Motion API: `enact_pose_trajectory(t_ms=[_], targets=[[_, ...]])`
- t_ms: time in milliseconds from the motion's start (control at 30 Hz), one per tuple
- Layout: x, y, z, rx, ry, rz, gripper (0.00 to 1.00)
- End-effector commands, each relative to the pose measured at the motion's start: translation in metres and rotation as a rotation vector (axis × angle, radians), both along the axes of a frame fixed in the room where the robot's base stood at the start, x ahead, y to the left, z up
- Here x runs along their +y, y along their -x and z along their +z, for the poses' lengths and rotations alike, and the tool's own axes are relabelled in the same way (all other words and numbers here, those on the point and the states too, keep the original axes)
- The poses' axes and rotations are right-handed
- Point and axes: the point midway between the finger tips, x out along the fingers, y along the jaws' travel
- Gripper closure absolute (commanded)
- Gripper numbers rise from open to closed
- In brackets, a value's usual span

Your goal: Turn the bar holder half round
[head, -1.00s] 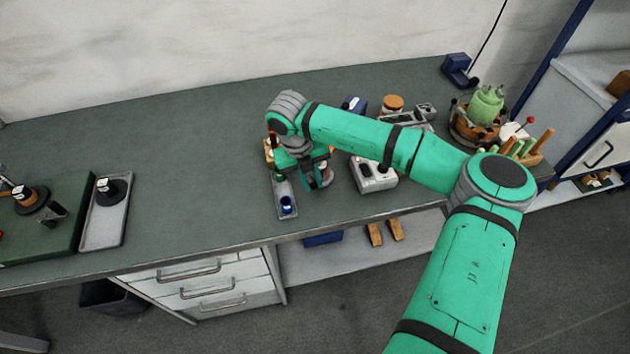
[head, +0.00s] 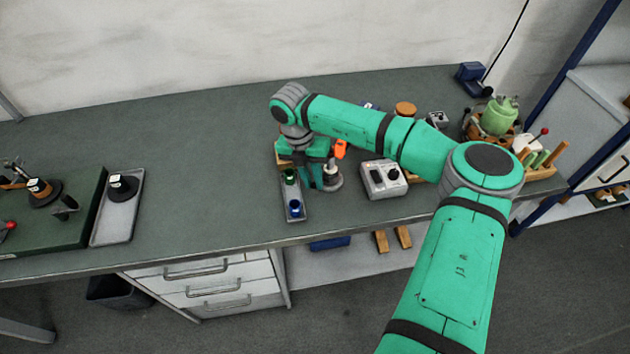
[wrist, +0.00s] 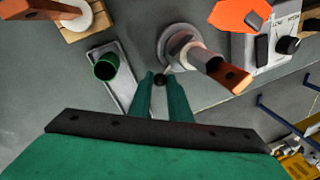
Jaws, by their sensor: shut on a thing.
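The bar holder (wrist: 183,45) shows in the wrist view as a round pale-grey base with a post and a copper-coloured bar (wrist: 228,76) pointing to the lower right. In the head view the bar holder (head: 333,182) stands on the bench, partly hidden by my gripper. My gripper (wrist: 160,82) has its green fingers close together on a small black knob (wrist: 160,78) beside the base, on its lower-left side. The knob appears joined to the holder by a short rod. In the head view my gripper (head: 318,180) points down just left of the holder.
A narrow tray (head: 293,214) with a green cup (head: 290,176) and a blue cup (head: 295,208) lies left of the holder. A grey control box (head: 383,180) stands close on the right. An orange part (wrist: 240,14) is behind the holder.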

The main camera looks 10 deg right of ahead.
Motion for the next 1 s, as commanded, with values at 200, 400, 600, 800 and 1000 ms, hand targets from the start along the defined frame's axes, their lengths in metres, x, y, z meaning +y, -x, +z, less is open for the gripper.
enact_pose_trajectory(t_ms=[200,400,600,800,1000], targets=[[0.003,-0.007,0.001,-0.002,0.001,-0.107,1.00],[0.005,-0.013,0.001,-0.002,0.002,-0.207,1.00],[0.006,-0.019,0.001,-0.001,0.002,-0.306,1.00],[0.007,-0.024,0.001,-0.001,0.001,-0.395,1.00],[0.007,-0.028,0.001,-0.001,-0.001,-0.464,1.00]])
